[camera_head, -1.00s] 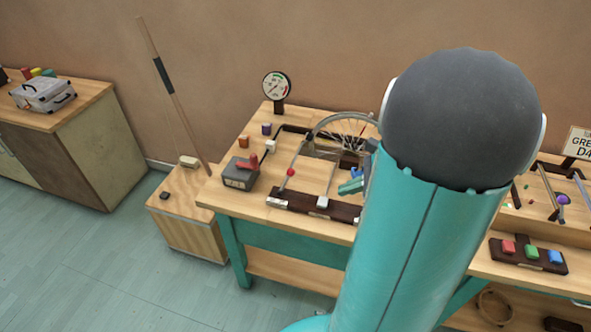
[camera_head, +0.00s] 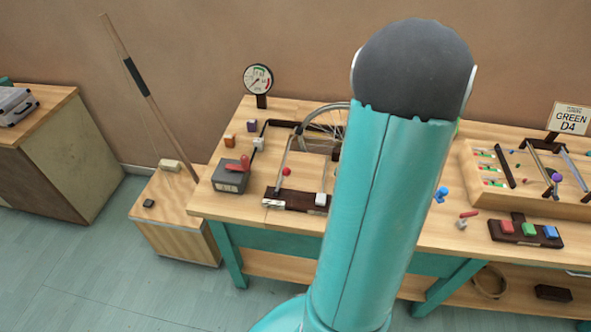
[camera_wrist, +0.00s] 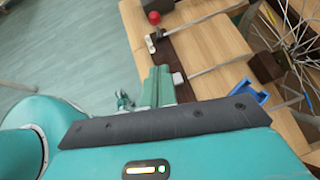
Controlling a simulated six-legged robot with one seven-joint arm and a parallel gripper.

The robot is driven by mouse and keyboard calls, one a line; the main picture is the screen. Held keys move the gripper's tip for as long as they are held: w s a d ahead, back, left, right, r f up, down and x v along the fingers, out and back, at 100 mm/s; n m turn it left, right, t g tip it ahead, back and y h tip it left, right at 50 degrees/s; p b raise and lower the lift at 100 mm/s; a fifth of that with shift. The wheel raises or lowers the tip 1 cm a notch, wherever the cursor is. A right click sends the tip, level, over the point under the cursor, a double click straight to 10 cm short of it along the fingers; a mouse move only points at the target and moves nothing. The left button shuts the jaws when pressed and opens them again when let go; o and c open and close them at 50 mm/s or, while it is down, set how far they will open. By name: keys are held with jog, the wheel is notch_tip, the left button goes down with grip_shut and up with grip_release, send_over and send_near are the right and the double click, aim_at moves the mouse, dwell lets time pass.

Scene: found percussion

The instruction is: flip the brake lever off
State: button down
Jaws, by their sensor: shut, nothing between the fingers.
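A rod with a red ball knob (camera_head: 286,171) rises from a dark base (camera_head: 300,203) at the table's front edge. No label I can read shows which is the brake lever. My arm hides my gripper in the head view.
A spoked wheel (camera_head: 325,125) stands behind the base, partly hidden by my arm. A gauge (camera_head: 258,79) stands at the back. A blue piece (camera_wrist: 247,95) lies right of my gripper. A row of coloured buttons (camera_head: 528,231) is at right. A pole (camera_head: 148,95) leans on the wall.

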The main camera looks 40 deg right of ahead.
jog(key=shift+s, duration=0.15)
jog(key=shift+s, duration=0.1)
jog(key=w+r+x, duration=0.1)
jog(key=r+x, duration=0.1)
jog(key=x, duration=1.1)
jog(key=shift+w+a+r, duration=0.15)
jog(key=shift+w+a, duration=0.05)
jog(key=shift+a, duration=0.1)
jog(key=shift+r, duration=0.1)
